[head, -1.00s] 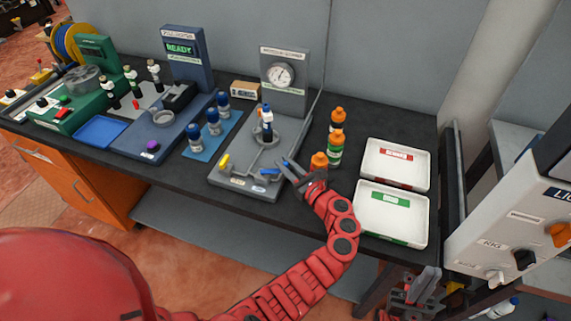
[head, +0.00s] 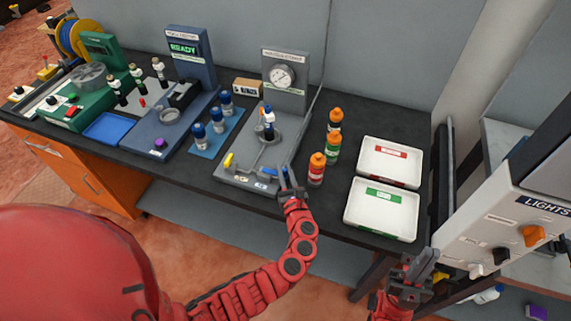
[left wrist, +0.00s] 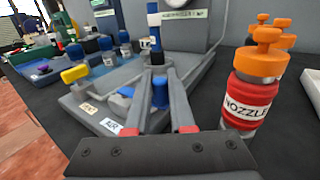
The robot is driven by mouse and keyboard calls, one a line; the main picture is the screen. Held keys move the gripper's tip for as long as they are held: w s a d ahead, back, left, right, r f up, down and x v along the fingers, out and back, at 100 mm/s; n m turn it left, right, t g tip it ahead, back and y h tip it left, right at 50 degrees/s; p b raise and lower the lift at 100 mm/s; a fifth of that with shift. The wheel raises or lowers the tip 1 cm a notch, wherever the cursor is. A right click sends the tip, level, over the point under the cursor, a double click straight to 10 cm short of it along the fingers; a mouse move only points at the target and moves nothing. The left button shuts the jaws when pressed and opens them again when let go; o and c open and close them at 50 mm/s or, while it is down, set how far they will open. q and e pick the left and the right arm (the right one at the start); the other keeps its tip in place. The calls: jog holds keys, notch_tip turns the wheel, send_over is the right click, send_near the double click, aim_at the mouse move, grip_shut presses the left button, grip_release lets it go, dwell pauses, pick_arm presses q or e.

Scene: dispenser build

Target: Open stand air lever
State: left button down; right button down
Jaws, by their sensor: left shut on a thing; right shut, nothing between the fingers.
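The stand (head: 240,178) is a grey base with a round gauge (head: 282,76) on its upright back panel. A blue-capped bottle (head: 268,118) stands upright in its middle. A yellow lever handle (head: 229,160) is at its left; it also shows in the left wrist view (left wrist: 75,73). My left gripper (head: 288,182) is at the stand's front right corner. In the left wrist view its fingers (left wrist: 161,108) are shut on a blue upright handle (left wrist: 160,90), near the AIR label (left wrist: 110,126). My right gripper (head: 418,268) is shut and empty, off the table's front edge.
Orange-capped bottles stand right of the stand, the nearest a red NOZZLE bottle (head: 317,168), close to my left gripper. White trays (head: 360,222) lie further right. Blue-capped bottles (head: 199,138) stand on a mat at the left. A switch panel (head: 500,215) is at the far right.

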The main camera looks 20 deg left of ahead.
dwell(0.3)
pick_arm(q)
jog(key=c, duration=0.8)
grip_release()
jog(key=shift+o, duration=0.2)
jog(key=shift+s, duration=0.1)
jog(key=b+v, duration=0.4)
jog(key=v, duration=1.3)
jog(key=shift+s+b, duration=0.15)
jog(key=shift+b, duration=0.25)
jog(key=shift+d+f, duration=0.1)
jog(key=shift+d, duration=0.05)
